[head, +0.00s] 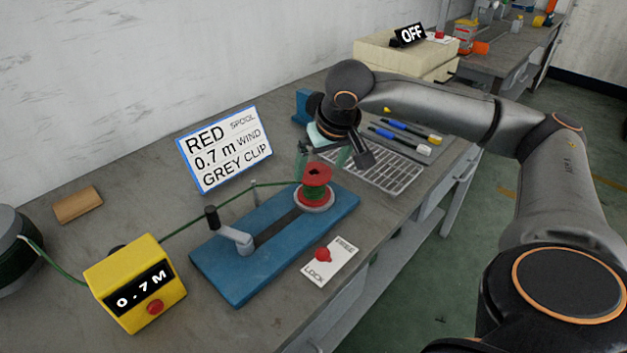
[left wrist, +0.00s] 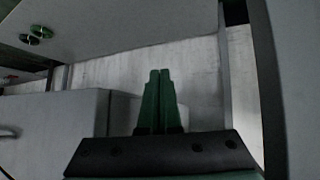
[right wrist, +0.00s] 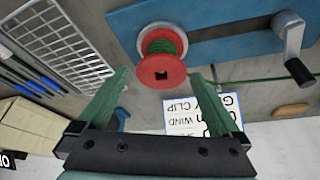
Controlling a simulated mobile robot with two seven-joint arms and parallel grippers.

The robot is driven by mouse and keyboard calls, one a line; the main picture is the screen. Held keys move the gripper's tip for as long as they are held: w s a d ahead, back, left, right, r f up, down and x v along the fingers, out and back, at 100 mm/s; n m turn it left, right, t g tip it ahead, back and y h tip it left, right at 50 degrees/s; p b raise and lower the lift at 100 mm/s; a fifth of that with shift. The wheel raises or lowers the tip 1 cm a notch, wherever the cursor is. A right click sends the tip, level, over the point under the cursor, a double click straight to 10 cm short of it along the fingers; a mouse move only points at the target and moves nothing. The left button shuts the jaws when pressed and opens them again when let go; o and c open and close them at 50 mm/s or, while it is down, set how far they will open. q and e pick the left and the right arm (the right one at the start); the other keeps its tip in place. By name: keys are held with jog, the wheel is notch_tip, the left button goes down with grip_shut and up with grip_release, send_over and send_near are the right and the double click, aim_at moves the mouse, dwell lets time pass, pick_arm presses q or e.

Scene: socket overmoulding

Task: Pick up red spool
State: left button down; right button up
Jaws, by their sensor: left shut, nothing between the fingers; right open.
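The red spool (head: 316,180) stands upright on a grey disc at the far end of the blue winding jig (head: 250,277), with green cord wound around its core. It also shows in the right wrist view (right wrist: 162,72), between and beyond the fingertips. My right gripper (head: 322,158) is open and empty, close to the spool with its green fingers apart; it also shows in the right wrist view (right wrist: 165,82). Whether a finger touches the spool I cannot tell. My left gripper (left wrist: 160,72) is shut and empty, in the left wrist view only, facing a wall and grey furniture.
Green cord runs from the spool past the jig's crank (head: 233,236) to the yellow 0.7 M counter (head: 135,283). A sign (head: 225,148) reads red spool, 0.7 m wind, grey clip. A FREE/LOCK switch plate (head: 330,262) lies in front. A wire rack (head: 380,168) stands behind right.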

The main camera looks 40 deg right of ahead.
aim_at(314, 175)
jog(key=shift+w+x, duration=0.15)
jog(key=shift+x, duration=1.35)
jog(key=shift+w+x, duration=0.15)
jog(key=shift+x, duration=1.4)
jog(key=shift+r, duration=0.2)
jog(key=c, duration=1)
jog(key=shift+c, duration=0.2)
